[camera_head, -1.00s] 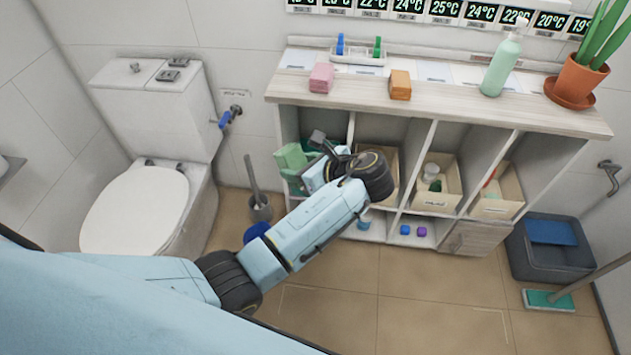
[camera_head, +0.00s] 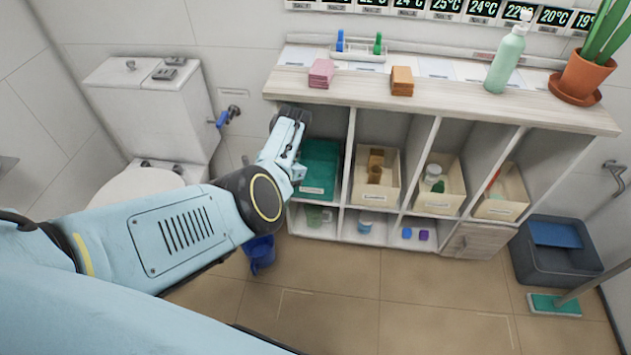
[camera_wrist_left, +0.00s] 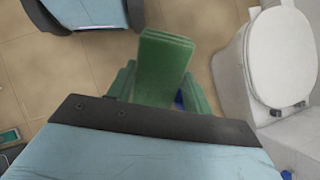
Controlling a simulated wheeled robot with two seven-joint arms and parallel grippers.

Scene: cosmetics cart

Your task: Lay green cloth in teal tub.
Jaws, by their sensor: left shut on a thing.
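The green cloth (camera_wrist_left: 164,62) is a thick folded piece. My left gripper (camera_wrist_left: 158,98) is shut on it in the left wrist view, with the floor and toilet beyond. The cloth covers the fingertips there. In the head view my left arm reaches up by the left end of the shelf, and its own links hide the fingers and the cloth. The teal tub (camera_head: 319,165) sits in the shelf's upper left compartment, right of my forearm. Its left side is partly hidden by my arm. My right gripper is not in view.
The shelf's wooden top (camera_head: 440,97) carries pink (camera_head: 321,73) and orange (camera_head: 402,81) stacks, a pump bottle (camera_head: 505,60) and a potted plant (camera_head: 581,76). Cream bins (camera_head: 375,193) fill compartments right of the tub. A toilet (camera_head: 150,110) stands left, a blue bucket (camera_head: 261,252) below my arm.

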